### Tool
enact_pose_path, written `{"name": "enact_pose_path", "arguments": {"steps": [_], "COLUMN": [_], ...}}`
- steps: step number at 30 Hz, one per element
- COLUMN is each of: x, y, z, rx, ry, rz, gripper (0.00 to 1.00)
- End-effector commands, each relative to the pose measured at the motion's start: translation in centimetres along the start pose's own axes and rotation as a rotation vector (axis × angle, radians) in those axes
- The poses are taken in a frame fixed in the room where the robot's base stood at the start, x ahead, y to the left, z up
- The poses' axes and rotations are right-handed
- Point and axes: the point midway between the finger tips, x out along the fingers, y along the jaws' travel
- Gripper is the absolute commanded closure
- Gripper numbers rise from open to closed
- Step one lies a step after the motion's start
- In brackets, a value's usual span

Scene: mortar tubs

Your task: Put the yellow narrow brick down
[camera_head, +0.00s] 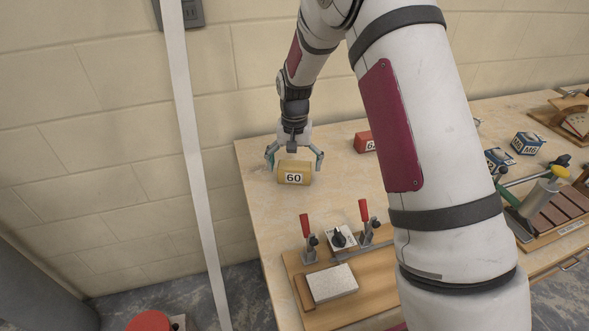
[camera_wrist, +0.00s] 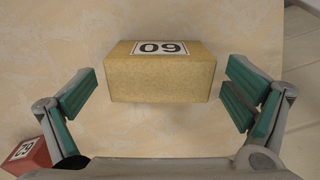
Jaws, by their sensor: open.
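My gripper (camera_head: 294,160) is open around the brick, with one finger on each side. In the wrist view the brick (camera_wrist: 160,77) lies between and slightly beyond the spread green-padded fingers of my gripper (camera_wrist: 160,98). Clear gaps show on both sides, so neither finger touches it there.
A red brick (camera_head: 363,141) stands right of the yellow one; a red brick (camera_wrist: 27,156) also shows in the wrist view. A wooden fixture with red-handled clamps (camera_head: 306,226) and a grey block (camera_head: 332,283) stands in front. Blue boxes (camera_head: 527,143) are at right.

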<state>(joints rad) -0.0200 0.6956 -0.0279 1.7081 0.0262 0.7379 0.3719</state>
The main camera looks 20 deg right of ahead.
Motion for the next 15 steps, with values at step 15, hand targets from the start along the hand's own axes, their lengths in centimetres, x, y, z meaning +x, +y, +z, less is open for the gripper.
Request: {"name": "enact_pose_path", "arguments": {"steps": [15], "x": [-9.4], "y": [0.0], "z": [-0.1], "rx": [0.0], "ry": [0.002], "rz": [-0.001], "gripper": [0.04]}}
